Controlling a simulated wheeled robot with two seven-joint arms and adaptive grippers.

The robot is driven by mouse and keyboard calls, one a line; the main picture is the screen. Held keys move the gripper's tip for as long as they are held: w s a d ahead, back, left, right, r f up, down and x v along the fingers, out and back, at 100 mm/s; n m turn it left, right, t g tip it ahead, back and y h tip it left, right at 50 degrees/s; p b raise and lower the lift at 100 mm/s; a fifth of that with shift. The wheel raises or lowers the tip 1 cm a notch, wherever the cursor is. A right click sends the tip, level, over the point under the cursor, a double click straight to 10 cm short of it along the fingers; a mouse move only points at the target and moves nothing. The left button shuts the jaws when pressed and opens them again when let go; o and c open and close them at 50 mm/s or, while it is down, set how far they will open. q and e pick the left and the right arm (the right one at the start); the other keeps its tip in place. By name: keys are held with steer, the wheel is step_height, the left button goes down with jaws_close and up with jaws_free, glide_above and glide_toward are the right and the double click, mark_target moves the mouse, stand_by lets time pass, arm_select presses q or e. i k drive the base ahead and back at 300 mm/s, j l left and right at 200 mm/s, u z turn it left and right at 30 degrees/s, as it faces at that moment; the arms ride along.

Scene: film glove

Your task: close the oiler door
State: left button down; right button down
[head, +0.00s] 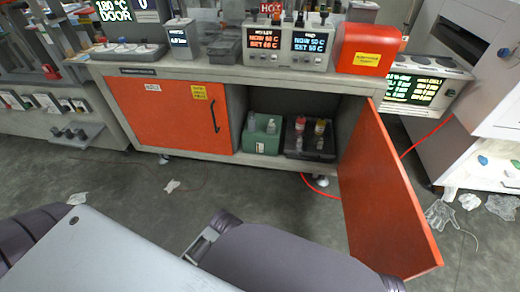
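A grey bench cabinet (238,98) has two orange doors. The right door (384,190) stands wide open, swung out toward me on its right side. Its open compartment shows a green box (261,138) with bottles and a dark tray (310,146) with several small bottles. The left door (165,113) is shut and has a black handle (215,115) and a yellow label. I cannot read which door is named for the oiler. Parts of my arms and body fill the bottom of the view, clear of the open door's face. Neither gripper shows.
Instruments with lit displays (309,43) and a red box (367,48) stand on the bench top. A red hose (318,188) lies on the floor beneath the opening. Clear film gloves (442,215) and scraps litter the floor at right. A white machine (475,120) stands behind the door.

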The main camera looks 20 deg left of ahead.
mark_target(388, 232)
steer(key=k+l+u, duration=0.1)
steer(key=l, duration=0.25)
steer(key=k+l+u, duration=0.1)
steer(key=l, duration=0.25)
steer(key=k+l+u, duration=0.1)
steer(key=l, duration=0.25)
steer(key=k+l+u, duration=0.1)
steer(key=k+l, duration=0.15)
steer(key=i+l+u, duration=0.1)
steer(key=l+u, duration=0.2)
steer(key=l, duration=0.7)
steer(key=i+l+u, duration=0.25)
steer(key=i+l, duration=0.15)
steer(key=l, duration=0.15)
steer(key=k+l, duration=0.4)
steer(key=k+l+u, duration=0.1)
steer(key=k+l, duration=0.25)
steer(key=k, duration=0.2)
steer(key=k+l, duration=0.35)
steer(key=k+u, duration=0.05)
steer(key=k, duration=0.05)
